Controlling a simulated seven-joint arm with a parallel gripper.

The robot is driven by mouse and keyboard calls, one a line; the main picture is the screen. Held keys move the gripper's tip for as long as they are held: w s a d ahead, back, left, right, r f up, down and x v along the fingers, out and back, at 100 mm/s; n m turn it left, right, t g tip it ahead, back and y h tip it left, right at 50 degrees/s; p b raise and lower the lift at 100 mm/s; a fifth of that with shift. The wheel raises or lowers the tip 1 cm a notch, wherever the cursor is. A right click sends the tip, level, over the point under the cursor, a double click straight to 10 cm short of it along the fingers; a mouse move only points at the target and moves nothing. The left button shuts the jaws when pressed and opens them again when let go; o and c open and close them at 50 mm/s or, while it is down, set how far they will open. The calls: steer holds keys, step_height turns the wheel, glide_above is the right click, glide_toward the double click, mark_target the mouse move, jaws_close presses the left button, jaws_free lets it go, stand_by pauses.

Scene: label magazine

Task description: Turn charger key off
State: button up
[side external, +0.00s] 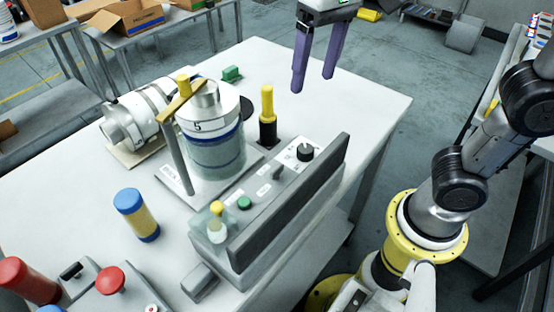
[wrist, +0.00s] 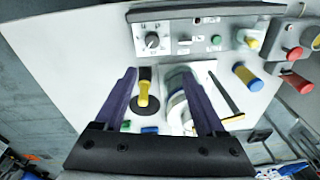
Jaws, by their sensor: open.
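A grey control box (side external: 225,262) stands on the white table with a sloped panel. A black rotary knob (side external: 305,152) sits at the panel's far end on a white label, and also shows in the wrist view (wrist: 152,40). No key marked as the charger's can be read, and the knob's lettering is too small. My gripper (side external: 312,82), with two purple fingers, is open and empty in the air above the table's far side. In the wrist view my gripper (wrist: 158,72) points toward the panel, with the knob beyond the fingertips and apart from them.
The panel also holds a green button (side external: 244,202) and a yellow-topped knob (side external: 216,207). A black and yellow handle (side external: 267,115) stands upright behind the box. A clear cylinder (side external: 215,155) with a yellow crossbar stands beside it. A blue and yellow cylinder (side external: 136,215) is at left.

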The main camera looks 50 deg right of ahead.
steer(key=n+g, duration=0.1)
steer(key=n, duration=0.1)
glide_above(277, 168)
step_height(277, 168, down, 2)
step_height(277, 168, down, 14)
steer(key=shift+f, duration=0.25)
jaws_close()
